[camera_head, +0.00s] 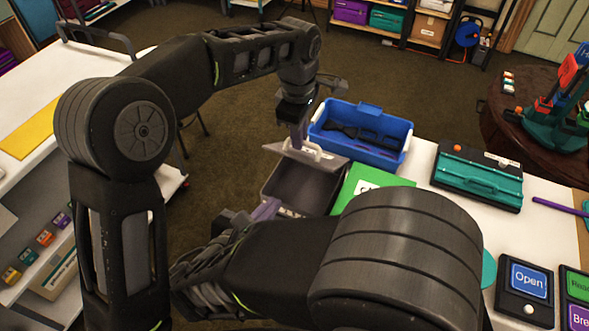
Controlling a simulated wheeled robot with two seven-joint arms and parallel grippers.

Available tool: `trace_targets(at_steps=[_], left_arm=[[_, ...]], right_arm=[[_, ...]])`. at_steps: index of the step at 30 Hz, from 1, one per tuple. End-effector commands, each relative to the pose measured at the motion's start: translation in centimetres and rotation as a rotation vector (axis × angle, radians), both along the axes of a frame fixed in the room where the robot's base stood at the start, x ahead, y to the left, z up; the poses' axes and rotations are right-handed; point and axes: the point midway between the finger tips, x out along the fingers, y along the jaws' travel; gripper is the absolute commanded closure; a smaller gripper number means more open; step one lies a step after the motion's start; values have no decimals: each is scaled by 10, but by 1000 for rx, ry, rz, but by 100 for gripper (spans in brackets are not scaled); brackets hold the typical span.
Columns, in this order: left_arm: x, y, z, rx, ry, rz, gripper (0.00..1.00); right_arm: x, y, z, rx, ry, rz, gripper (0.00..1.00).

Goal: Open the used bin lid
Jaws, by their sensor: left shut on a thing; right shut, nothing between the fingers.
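The grey used bin (297,187) sits at the left end of the white table, and its dark inside shows. Its grey lid (330,157) stands tilted up at the far side, with a pale handle (308,153) on it. My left gripper (298,140) reaches down from above and is shut on the lid handle. My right gripper (266,209) is shut and empty beside the near left side of the bin. My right arm hides part of the bin's near side, and I cannot tell whether that gripper touches the bin.
A blue crate (314,130) with dark items stands behind the bin. A green card (352,187) lies right of the bin, then a black and teal case (463,186). An "Open" sign (527,281) is at the lower right. Carpet floor lies left of the bin.

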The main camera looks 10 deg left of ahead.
Motion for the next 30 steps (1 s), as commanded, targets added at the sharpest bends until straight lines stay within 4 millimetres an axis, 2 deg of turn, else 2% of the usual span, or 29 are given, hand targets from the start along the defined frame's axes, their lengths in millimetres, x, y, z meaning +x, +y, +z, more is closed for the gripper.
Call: trace_targets(at_steps=[5,11,24,30], left_arm=[[2,0,-4,0,-4,-1,100],[2,0,-4,0,-4,-1,100],[2,0,-4,-1,-4,-2,100],[2,0,-4,0,-4,-1,100]], right_arm=[[2,-1,-3,0,2,-2,100],[16,-6,-10,-2,3,-3,100],[88,-30,-45,-1,4,-5,100],[104,-35,-21,5,3,-4,100]])
